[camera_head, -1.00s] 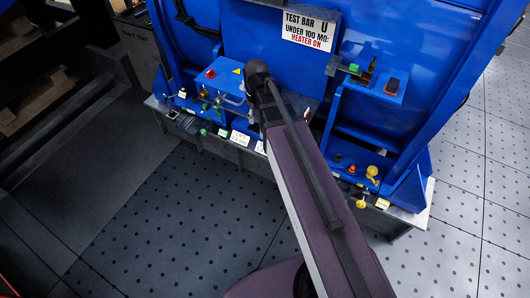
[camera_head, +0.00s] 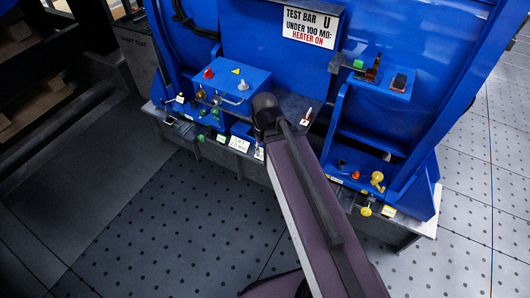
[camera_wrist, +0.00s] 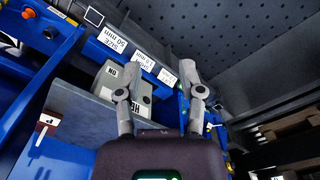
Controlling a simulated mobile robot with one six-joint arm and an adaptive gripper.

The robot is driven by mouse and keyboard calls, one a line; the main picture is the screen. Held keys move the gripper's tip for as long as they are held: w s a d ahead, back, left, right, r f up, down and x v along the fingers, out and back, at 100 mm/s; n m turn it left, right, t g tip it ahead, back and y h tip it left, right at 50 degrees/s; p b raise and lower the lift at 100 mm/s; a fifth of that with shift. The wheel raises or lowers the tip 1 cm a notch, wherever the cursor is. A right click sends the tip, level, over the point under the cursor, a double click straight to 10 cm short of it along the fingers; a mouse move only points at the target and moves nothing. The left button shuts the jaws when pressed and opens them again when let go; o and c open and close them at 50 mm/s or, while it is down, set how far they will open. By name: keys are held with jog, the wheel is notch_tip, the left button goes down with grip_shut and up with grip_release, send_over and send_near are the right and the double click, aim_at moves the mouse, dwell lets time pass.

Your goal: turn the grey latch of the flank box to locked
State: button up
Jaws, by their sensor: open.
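In the wrist view, my gripper (camera_wrist: 154,78) is open, its two fingers spread and nothing seen between their tips. I cannot tell whether this is the flank box. No grey latch can be made out clearly; the fingers may hide it. In the head view, the end of my arm (camera_head: 266,112) is in front of the blue machine's ledge and hides my gripper.
A blue box (camera_head: 232,84) with a red knob (camera_head: 209,73) sits left of my arm. A red-tipped lever (camera_head: 307,117) stands right of it. A blue shelf (camera_head: 375,84) and yellow fittings (camera_head: 377,179) are farther right. The perforated floor (camera_head: 170,220) in front is clear.

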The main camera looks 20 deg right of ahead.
dwell(0.5)
jog(key=t+p, duration=0.5)
jog(key=p, duration=1.5)
send_near(243, 82)
jog(key=w+v, duration=0.1)
jog(key=v, duration=0.4)
jog(key=shift+a+f+m, duration=0.1)
jog(key=shift+a+m, duration=0.05)
jog(key=shift+m, duration=0.25)
jog(key=shift+f, duration=0.15)
jog(key=b+x, duration=0.8)
jog(key=x, duration=0.1)
jog(key=b+x, duration=0.4)
jog(key=shift+s+d+f+b, duration=0.2)
jog(key=shift+f+b, duration=0.15)
grip_shut()
